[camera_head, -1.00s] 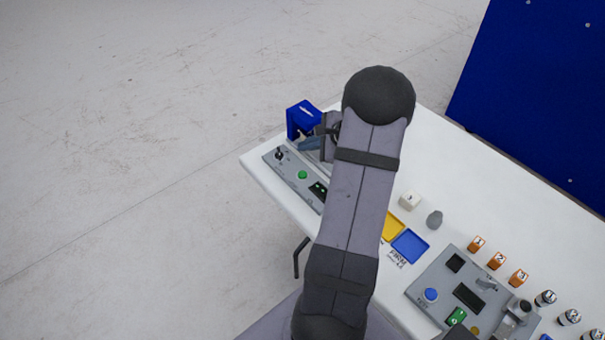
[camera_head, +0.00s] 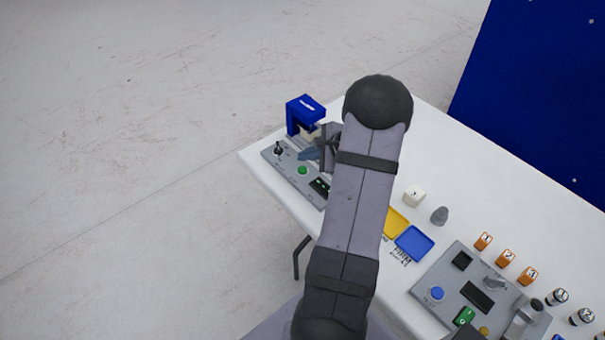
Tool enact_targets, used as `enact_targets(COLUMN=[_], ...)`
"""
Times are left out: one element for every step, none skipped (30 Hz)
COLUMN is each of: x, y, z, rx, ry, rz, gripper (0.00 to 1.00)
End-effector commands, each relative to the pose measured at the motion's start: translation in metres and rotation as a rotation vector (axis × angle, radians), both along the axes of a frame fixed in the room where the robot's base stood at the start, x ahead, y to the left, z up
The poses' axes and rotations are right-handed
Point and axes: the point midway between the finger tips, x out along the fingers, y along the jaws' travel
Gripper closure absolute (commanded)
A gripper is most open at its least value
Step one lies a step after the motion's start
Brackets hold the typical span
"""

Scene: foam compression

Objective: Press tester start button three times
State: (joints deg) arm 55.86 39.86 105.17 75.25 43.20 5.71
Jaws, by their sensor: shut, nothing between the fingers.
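The tester stands at the table's left end, with a blue press head (camera_head: 304,106) and a grey control panel (camera_head: 290,180). A green button (camera_head: 303,171) sits on the panel beside a small dark display (camera_head: 319,186). A black lever (camera_head: 279,149) stands at the panel's left end. A pale block (camera_head: 309,136) shows under the press head, partly hidden. My gripper (camera_head: 306,155) is shut and empty. It hangs just behind the green button in the picture, apart from it as far as I can tell. My arm hides the tester's right side.
A yellow tray (camera_head: 397,222) and a blue tray (camera_head: 413,243) lie right of my arm, near a white block (camera_head: 414,196) and a grey piece (camera_head: 439,215). A second grey panel (camera_head: 450,282) is at lower right, with several orange blocks beyond it.

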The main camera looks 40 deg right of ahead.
Motion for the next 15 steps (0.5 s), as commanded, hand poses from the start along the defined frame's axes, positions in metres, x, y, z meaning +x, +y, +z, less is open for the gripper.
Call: enact_targets(x=[0.0, 0.0, 0.0, 0.0, 0.0, 0.0, 0.0, 0.0, 0.0, 0.0, 0.0, 0.0, 0.0, 0.0, 0.0], y=[0.0, 0.0, 0.0, 0.0, 0.0, 0.0, 0.0, 0.0, 0.0, 0.0, 0.0, 0.0, 0.0, 0.0, 0.0], z=[-0.011, -0.014, -0.017, -0.018, -0.02, -0.022, -0.022, -0.023, -0.024, -0.024, -0.024, -0.024, -0.024, -0.024, -0.023], rx=[-0.001, -0.001, -0.001, -0.001, -0.001, -0.001, -0.001, -0.001, -0.001, -0.001, -0.001, -0.001, -0.001, -0.001, -0.001], ry=[-0.001, -0.001, -0.001, -0.001, -0.001, -0.001, -0.001, -0.001, -0.001, -0.001, -0.001, -0.001, -0.001, -0.001, -0.001], rz=[0.0, 0.0, 0.0, 0.0, 0.0, 0.0, 0.0, 0.0, 0.0, 0.0, 0.0, 0.0, 0.0, 0.0, 0.0], gripper=[1.0, 1.0, 1.0, 1.0, 1.0, 1.0, 1.0, 1.0, 1.0, 1.0, 1.0, 1.0, 1.0, 1.0, 1.0])
